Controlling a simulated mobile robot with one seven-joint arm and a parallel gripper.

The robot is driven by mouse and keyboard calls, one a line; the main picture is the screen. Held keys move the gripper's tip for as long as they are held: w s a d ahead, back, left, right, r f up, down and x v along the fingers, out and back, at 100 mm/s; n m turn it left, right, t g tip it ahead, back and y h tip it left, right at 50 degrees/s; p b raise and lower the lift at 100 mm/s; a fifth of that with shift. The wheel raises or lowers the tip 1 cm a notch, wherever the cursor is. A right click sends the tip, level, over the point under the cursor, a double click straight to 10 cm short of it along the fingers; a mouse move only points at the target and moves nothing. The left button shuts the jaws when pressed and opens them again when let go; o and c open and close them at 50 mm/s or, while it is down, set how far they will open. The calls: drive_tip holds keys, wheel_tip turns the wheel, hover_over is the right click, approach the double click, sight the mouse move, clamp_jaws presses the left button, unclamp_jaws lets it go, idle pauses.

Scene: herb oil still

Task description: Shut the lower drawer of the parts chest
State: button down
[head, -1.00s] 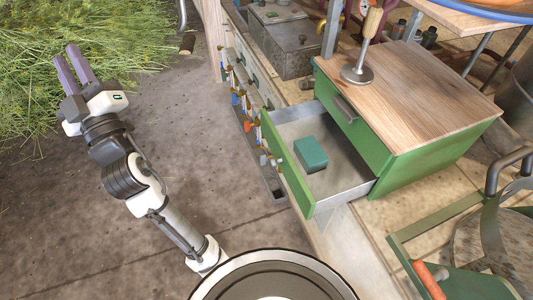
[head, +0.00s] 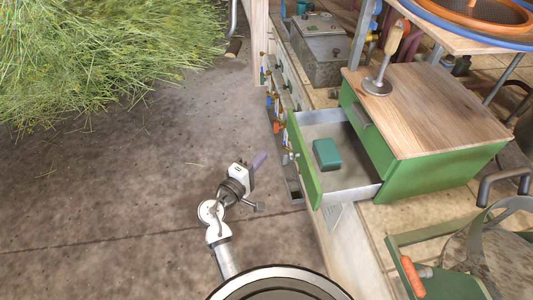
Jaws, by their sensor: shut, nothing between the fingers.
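The green parts chest (head: 440,171) with a wooden top stands on the bench at the right. Its lower drawer (head: 307,165) is pulled out toward the left, with its green front well away from the chest body. A teal block (head: 326,154) lies inside the drawer. The upper drawer (head: 362,126) looks flush with the chest. My gripper (head: 262,160) is shut and empty.
A stamp-like tool with a wooden handle (head: 385,68) stands on the chest top. Valves and taps (head: 276,115) line the bench front near the drawer. A green tool carrier (head: 440,285) sits at lower right. Cut herbs (head: 100,55) heap at upper left; the floor between is clear.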

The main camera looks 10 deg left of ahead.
drive_tip(key=p, duration=0.1)
approach(295, 132)
drive_tip(key=w+a, duration=0.1)
drive_tip(key=w, duration=0.2)
drive_tip(key=d, duration=0.1)
drive_tip(key=w+d+p, duration=0.1)
drive_tip(key=shift+w+d+r, duration=0.25)
drive_tip(key=shift+w+d, duration=0.1)
drive_tip(key=shift+d, duration=0.05)
drive_tip(key=shift+w+d+f, duration=0.1)
drive_tip(key=shift+w+d, duration=0.05)
drive_tip(key=shift+d, duration=0.3)
drive_tip(key=w+d, duration=0.1)
drive_tip(key=d, duration=0.4)
drive_tip(key=w+d+p, duration=0.1)
drive_tip(key=w+d, duration=0.1)
drive_tip(key=d, duration=0.4)
drive_tip(key=w+d+p, duration=0.1)
drive_tip(key=w+d, duration=0.1)
drive_tip(key=d, duration=0.3)
drive_tip(key=shift+w+d, duration=0.15)
drive_tip(key=shift+d, duration=0.15)
drive_tip(key=shift+w+d, duration=0.2)
drive_tip(key=shift+d, duration=0.4)
